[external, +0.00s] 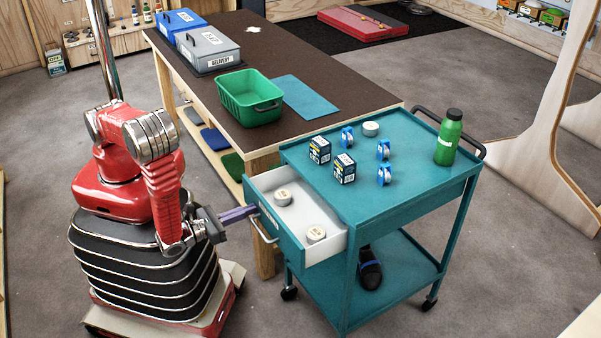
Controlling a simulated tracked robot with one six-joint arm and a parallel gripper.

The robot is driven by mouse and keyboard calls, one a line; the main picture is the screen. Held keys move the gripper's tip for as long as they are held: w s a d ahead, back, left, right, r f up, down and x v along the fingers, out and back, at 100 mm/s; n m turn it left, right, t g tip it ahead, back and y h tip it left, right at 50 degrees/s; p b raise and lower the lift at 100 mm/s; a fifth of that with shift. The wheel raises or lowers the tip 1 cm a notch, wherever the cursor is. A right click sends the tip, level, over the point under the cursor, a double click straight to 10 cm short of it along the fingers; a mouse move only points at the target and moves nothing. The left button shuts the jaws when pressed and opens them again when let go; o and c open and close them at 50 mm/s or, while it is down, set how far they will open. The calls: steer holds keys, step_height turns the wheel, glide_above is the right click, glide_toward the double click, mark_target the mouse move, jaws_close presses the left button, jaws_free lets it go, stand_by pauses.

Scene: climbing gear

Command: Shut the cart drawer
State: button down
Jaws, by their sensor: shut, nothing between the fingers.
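The teal cart (402,203) stands to the right of my base. Its drawer (284,250) is pulled out toward me, with a white inside and a teal front. Two round tins, one toward the back (283,196) and one toward the front (316,233), lie in the drawer. A metal bar handle (264,230) sits on the drawer front. My gripper (252,211) is shut and empty, with its fingertips at the drawer front near the upper end of the handle. I cannot tell whether they touch it.
Small boxes (345,168), blue-and-white items (384,150), a round tin (370,129) and a green bottle (449,138) stand on the cart top. A shoe (370,268) is on its lower shelf. A brown-topped table (270,60) with a green bin (250,96) stands behind the drawer.

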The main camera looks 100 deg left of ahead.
mark_target(286, 197)
steer(key=x, duration=1.4)
steer(key=shift+w+a, duration=0.3)
steer(key=shift+a, duration=0.05)
steer(key=shift+s+d, duration=0.3)
steer(key=shift+d, duration=0.15)
steer(key=v, duration=1.3)
steer(key=shift+s+d, duration=0.15)
steer(key=shift+s, duration=0.1)
steer(key=shift+f, duration=0.15)
